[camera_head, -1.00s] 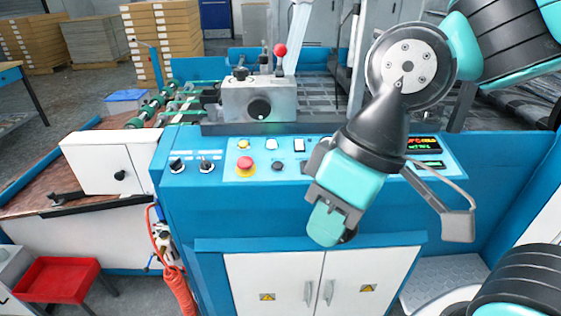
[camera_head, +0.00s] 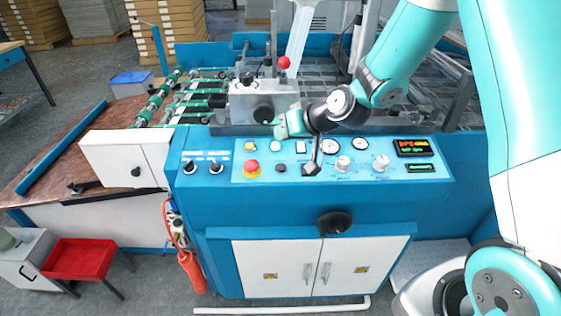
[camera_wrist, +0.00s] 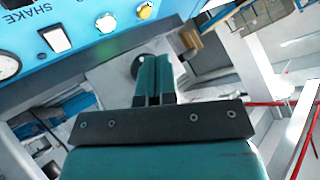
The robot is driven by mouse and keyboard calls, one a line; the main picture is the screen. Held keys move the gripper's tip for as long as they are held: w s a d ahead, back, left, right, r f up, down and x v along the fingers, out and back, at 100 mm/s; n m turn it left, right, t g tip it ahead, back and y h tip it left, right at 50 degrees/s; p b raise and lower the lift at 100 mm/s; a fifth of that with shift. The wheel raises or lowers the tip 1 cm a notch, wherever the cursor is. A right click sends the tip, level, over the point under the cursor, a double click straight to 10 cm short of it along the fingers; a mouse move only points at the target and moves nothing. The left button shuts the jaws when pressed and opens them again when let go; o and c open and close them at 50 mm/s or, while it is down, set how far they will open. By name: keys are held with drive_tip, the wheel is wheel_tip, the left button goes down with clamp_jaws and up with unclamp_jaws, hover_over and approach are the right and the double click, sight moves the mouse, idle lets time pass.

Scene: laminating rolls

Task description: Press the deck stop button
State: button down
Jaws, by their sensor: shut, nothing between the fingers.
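I cannot read which is labelled deck stop. The wrist view shows the yellow button (camera_wrist: 146,11), green-lit button (camera_wrist: 106,23) and white square button (camera_wrist: 55,38) at top left. My gripper (camera_head: 279,125) is shut and empty, just above and behind the button row, apart from the buttons. Its fingers (camera_wrist: 153,65) are together.
A grey metal box with a black knob (camera_head: 240,101) stands behind the panel, close to my gripper. White cabinet doors (camera_head: 278,268) are below. A red tray (camera_head: 80,259) is at lower left.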

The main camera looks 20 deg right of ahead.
sight(283, 168)
drive_tip(key=shift+f, duration=0.2)
drive_tip(key=f+b, duration=0.2)
drive_tip(key=w+f+b, duration=0.1)
drive_tip(key=f+b, duration=0.1)
drive_tip(key=f, duration=0.1)
drive_tip(key=f+b, duration=0.2)
drive_tip(key=f, duration=0.1)
drive_tip(key=shift+w+d+f, duration=0.15)
drive_tip(key=shift+w+d, duration=0.1)
drive_tip(key=shift+w, duration=0.15)
idle(1.8)
drive_tip(key=shift+f+b, duration=0.35)
drive_tip(key=shift+b, duration=0.35)
drive_tip(key=shift+w+f+b, duration=0.15)
drive_tip(key=shift+f+b, duration=0.25)
drive_tip(key=shift+f, duration=0.05)
drive_tip(key=shift+r, duration=0.1)
idle(0.4)
drive_tip(key=shift+s+r+p, duration=0.2)
drive_tip(key=shift+r+p, duration=0.3)
drive_tip(key=shift+r, duration=0.25)
